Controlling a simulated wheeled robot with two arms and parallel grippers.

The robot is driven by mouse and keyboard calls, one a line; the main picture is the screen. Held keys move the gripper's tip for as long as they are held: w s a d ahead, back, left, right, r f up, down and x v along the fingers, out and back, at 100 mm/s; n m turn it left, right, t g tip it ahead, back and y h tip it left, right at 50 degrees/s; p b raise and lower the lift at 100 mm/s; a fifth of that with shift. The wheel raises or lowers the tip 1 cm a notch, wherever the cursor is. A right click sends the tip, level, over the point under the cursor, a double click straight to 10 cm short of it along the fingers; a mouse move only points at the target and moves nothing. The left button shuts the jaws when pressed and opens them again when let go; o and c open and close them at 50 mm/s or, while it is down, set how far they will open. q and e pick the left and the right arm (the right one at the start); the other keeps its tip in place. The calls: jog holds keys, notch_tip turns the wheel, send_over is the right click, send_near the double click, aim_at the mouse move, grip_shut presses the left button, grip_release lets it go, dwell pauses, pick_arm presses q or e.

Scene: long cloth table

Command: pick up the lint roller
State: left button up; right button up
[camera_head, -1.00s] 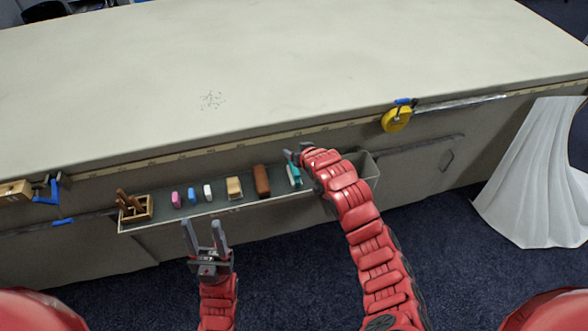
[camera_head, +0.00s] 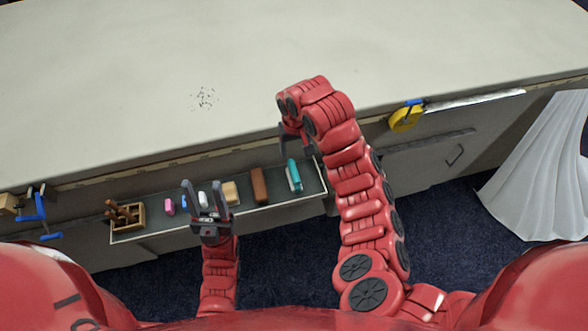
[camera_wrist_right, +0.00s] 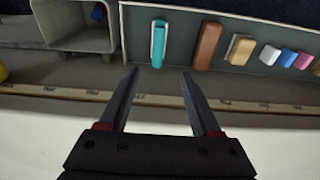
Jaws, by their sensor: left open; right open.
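The lint roller appears to be the teal item with a pale strip (camera_head: 293,175), lying near the right end of the shallow tray; the right wrist view shows it whole (camera_wrist_right: 158,43). My right gripper (camera_head: 297,140) is open and empty, just above and behind the teal item. In the right wrist view its open fingers (camera_wrist_right: 160,74) point toward the teal item, with their tips short of it. My left gripper (camera_head: 204,186) is open, in front of the tray's middle and overlapping the small blocks there. I cannot tell its height above them.
The tray (camera_head: 150,236) along the table's (camera_head: 120,90) front side holds a brown block (camera_head: 259,185), a tan block (camera_head: 231,191), a pink block (camera_head: 169,206) and a wooden box (camera_head: 127,216). A yellow tape measure (camera_head: 405,118) hangs right. A grey bin (camera_wrist_right: 80,25) adjoins the tray.

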jog(key=b, duration=0.4)
send_near(294, 170)
jog(key=shift+s+a+f, duration=0.1)
jog(key=shift+s+f, duration=0.1)
jog(key=shift+f, duration=0.3)
jog(key=f, duration=0.1)
jog(key=f+p, duration=0.1)
jog(key=f, duration=0.1)
jog(key=shift+w+a+f+p, duration=0.15)
jog(key=shift+w+f+p, duration=0.1)
jog(key=shift+f+p, duration=0.1)
jog(key=shift+f, duration=0.45)
jog(key=shift+w+f+p, duration=0.3)
jog(key=shift+f+p, duration=0.15)
jog(key=shift+f, duration=0.3)
jog(key=shift+w+f+p, duration=0.2)
jog(key=shift+f, duration=0.75)
jog(key=shift+w+f+p, duration=0.15)
jog(key=shift+f, duration=0.8)
grip_shut()
